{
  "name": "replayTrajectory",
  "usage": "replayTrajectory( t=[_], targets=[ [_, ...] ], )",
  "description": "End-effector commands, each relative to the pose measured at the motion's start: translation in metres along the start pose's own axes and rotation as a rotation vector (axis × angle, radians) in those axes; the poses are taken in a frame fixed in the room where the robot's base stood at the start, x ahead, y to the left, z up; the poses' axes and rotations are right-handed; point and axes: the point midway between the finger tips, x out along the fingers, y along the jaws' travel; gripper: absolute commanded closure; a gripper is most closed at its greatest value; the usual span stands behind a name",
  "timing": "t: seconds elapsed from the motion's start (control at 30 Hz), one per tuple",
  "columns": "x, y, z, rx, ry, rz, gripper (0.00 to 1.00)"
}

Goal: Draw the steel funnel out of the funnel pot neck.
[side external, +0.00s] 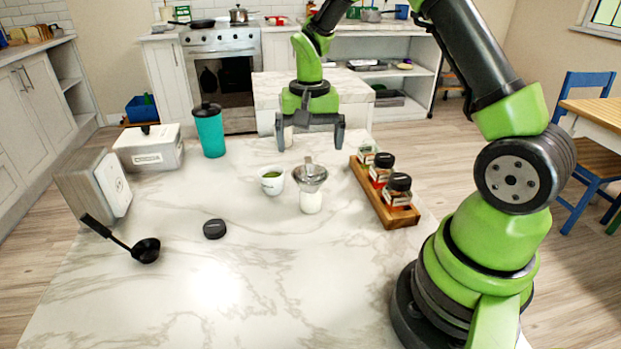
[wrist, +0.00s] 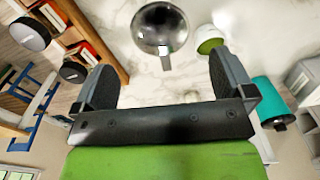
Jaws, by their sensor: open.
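The steel funnel (side external: 309,176) sits upright in the neck of the white funnel pot (side external: 311,201) on the marble table. A small tab stands up at the funnel's rim. The wrist view shows the funnel (wrist: 160,28) from above, with its bowl beyond my fingertips and the tab pointing toward my gripper. The pot is hidden below the funnel there. My gripper (side external: 310,136) is open and empty, above and behind the funnel in the side view, apart from it. Its two fingers also show in the wrist view (wrist: 160,85), spread wide.
A white cup with green contents (side external: 271,180) stands close to the funnel's left. A wooden rack (side external: 394,212) with several spice jars is at right. The front table is clear.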

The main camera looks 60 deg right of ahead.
Motion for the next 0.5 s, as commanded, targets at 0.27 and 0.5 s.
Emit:
replayTrajectory(
  t=[0.27,0.5],
  targets=[
    [0.025,0.0,0.001,-0.001,-0.005,0.002,0.0],
    [0.06,0.0,0.001,-0.001,-0.005,0.001,0.0]
  ],
)
